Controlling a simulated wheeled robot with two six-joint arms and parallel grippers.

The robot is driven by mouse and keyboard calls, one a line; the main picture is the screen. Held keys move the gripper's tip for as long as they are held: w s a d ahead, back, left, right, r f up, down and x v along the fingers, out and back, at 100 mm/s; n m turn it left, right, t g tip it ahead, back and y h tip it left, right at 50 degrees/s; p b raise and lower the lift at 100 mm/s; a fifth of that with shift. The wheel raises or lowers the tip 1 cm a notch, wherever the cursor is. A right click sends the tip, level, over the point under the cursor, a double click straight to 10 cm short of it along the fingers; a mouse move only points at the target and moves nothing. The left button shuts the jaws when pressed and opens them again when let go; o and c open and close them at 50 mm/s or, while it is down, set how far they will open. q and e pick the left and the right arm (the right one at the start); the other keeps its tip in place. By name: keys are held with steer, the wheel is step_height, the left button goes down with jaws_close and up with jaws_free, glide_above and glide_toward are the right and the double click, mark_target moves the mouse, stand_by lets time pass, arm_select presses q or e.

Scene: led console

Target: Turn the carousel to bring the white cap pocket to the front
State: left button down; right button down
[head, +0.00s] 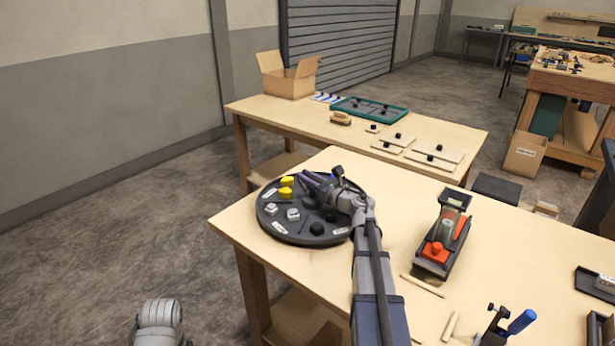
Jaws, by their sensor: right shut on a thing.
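The carousel (268,222) is a dark round disc with white labels around its rim, at the left end of the near table. Two white caps (293,214) sit on its front left part. Yellow caps (286,192) sit behind them, toward the back left. Black caps (317,228) sit at the front right. My right gripper (318,184) is over the back middle of the disc, shut on a part of the carousel. The arm hides the disc's right side, and the exact part held is hard to make out. My left gripper is out of view.
A red and dark device with a clear cylinder (447,230) stands right of my right arm. Loose sticks and a blue-handled tool (521,321) lie nearer. A second table behind holds an open cardboard box (289,76), a green tray (369,109) and knobbed boards (433,154).

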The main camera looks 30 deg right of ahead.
steer(key=shift+a+n+g+y, duration=0.15)
steer(key=shift+n+g+y, duration=0.35)
steer(key=shift+n+y, duration=0.65)
steer(key=shift+a+y, duration=0.15)
steer(key=shift+y, duration=0.5)
steer(key=c, duration=0.8)
jaws_free()
steer(key=shift+v, duration=3.95)
steer(key=shift+r, duration=0.1)
